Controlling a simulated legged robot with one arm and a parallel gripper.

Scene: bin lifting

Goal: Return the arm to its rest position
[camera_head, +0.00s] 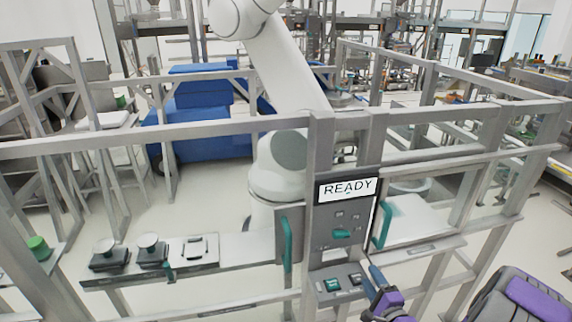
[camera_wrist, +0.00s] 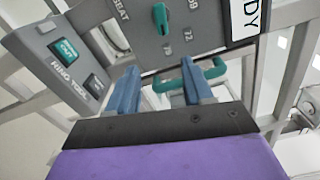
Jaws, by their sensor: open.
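My gripper (camera_head: 374,276) is at the lower middle of the head view, in front of the grey control panel (camera_head: 333,257). Its two blue fingers stand apart with nothing held between them; they also show in the wrist view (camera_wrist: 160,86). The panel has a READY display (camera_head: 347,189), a green knob (camera_head: 341,234) and a green button (camera_head: 332,285). In the wrist view the green button (camera_wrist: 65,51) is left of the fingers and the green knob (camera_wrist: 160,17) is above them. Most of my arm is hidden from view.
A metal fence (camera_head: 150,131) runs across the front, with green handles (camera_head: 287,245) beside the panel. Behind it stands a large white robot arm (camera_head: 287,70). A shelf at left holds small dark devices (camera_head: 110,258). A blue machine (camera_head: 205,120) stands farther back.

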